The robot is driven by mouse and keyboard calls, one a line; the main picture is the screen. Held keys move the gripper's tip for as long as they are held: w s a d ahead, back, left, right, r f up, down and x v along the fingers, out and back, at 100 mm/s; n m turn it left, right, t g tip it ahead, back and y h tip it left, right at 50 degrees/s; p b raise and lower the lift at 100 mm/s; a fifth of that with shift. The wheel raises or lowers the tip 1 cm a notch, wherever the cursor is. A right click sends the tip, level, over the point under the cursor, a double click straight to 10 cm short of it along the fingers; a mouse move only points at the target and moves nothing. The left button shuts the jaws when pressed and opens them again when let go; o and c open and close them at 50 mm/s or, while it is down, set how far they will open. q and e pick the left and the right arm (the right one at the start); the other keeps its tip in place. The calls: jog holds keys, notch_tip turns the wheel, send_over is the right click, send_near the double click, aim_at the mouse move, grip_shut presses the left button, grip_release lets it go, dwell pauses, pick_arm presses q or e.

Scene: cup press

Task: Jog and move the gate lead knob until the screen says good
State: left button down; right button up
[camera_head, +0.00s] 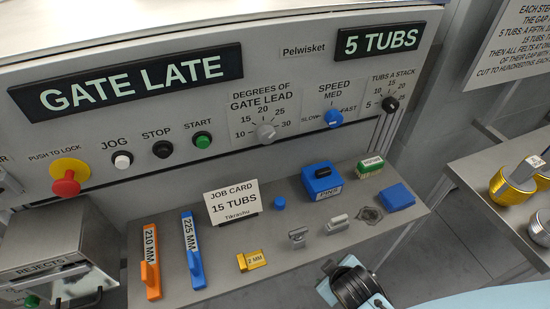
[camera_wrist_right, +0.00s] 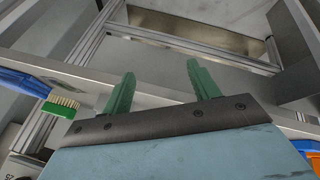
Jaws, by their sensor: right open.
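The display (camera_head: 130,82) reads "GATE LATE". The grey gate lead knob (camera_head: 265,133) sits below its scale, marked 10 to 30; its exact setting is too small to tell. The white jog button (camera_head: 122,160) is at the left of the button row, beside the black stop button (camera_head: 162,149) and the green start button (camera_head: 203,141). In the right wrist view, my right gripper (camera_wrist_right: 160,70) has its green fingers apart with nothing between them, away from the knob. My left gripper is not in view.
A second display (camera_head: 377,41) reads "5 TUBS". The job card (camera_head: 231,202) on the shelf reads "15 TUBS". Orange (camera_head: 151,262) and blue (camera_head: 193,252) gauges and small blocks stand on the shelf. A red push-to-lock button (camera_head: 67,184) is at left. A green-backed brush (camera_wrist_right: 60,107) shows in the wrist view.

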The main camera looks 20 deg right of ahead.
jog(key=w+r+n+t, duration=0.1)
jog(key=r, duration=0.1)
jog(key=w+r+n+t+h, duration=0.1)
jog(key=w+r, duration=0.1)
jog(key=r, duration=0.1)
jog(key=w+r+n+t, duration=0.1)
jog(key=w+r, duration=0.1)
jog(key=r, duration=0.1)
jog(key=shift+w+d+r+t+h+p, duration=0.1)
jog(key=shift+d+r+t+h+p, duration=0.1)
jog(key=shift+d+t+h+p, duration=0.15)
jog(key=w+a+r+n+t, duration=0.2)
jog(key=w+r+n+t, duration=0.25)
jog(key=r, duration=0.25)
jog(key=n+t+y+p, duration=0.2)
jog(key=n+t+y, duration=0.2)
jog(key=n, duration=0.8)
send_near(268, 139)
pick_arm(q)
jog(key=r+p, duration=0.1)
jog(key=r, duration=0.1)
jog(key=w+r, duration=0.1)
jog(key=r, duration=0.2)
jog(key=shift+p, duration=0.35)
pick_arm(e)
jog(key=w, duration=0.9)
jog(key=shift+w+a+f, duration=0.1)
jog(key=shift+w+a, duration=0.1)
jog(key=shift+w, duration=0.05)
